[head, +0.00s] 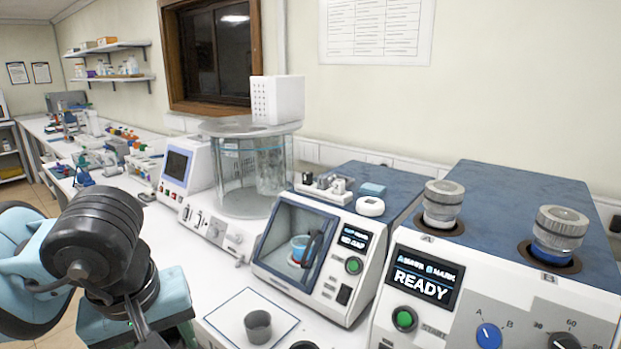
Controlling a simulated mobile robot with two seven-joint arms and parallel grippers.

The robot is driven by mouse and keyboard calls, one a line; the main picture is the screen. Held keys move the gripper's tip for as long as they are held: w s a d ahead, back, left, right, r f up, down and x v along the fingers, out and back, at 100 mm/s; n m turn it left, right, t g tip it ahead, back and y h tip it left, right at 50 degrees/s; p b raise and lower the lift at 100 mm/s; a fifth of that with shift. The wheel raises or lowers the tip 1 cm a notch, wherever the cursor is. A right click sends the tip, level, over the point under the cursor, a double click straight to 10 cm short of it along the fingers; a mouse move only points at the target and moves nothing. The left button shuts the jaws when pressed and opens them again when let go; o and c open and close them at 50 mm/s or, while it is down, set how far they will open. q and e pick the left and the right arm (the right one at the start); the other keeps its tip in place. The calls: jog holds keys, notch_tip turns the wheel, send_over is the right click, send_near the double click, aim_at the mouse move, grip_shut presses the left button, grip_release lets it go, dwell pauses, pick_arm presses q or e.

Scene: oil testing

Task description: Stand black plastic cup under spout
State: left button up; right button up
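A dark grey cup (258,327), which may be the black plastic cup, stands upright on a white mat with a dark outline (222,314) at the bottom middle of the head view. My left arm comes in from the left, and part of its gripper (140,326) shows at the bottom edge, left of the cup and apart from it. Its fingertips are not clear, so its opening cannot be told. My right gripper is out of view. I cannot make out a spout for certain.
A windowed machine (309,290) behind the mat holds a blue-and-white container (299,247). A machine reading READY (421,283), with two capped jars on top, stands right. A glass-walled bath (250,170) stands behind. A dark round object (303,345) is cut off at the bottom edge.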

pick_arm(q)
jog(key=w+a+f+m+h, duration=0.1)
jog(key=w+a+f+m, duration=0.1)
jog(key=f+m, duration=0.3)
notch_tip(320, 180, down, 5)
jog(key=shift+w+a+r+m, duration=0.2)
jog(key=shift+w+m, duration=0.2)
jog(key=shift+w, duration=0.25)
jog(key=shift+s, duration=0.1)
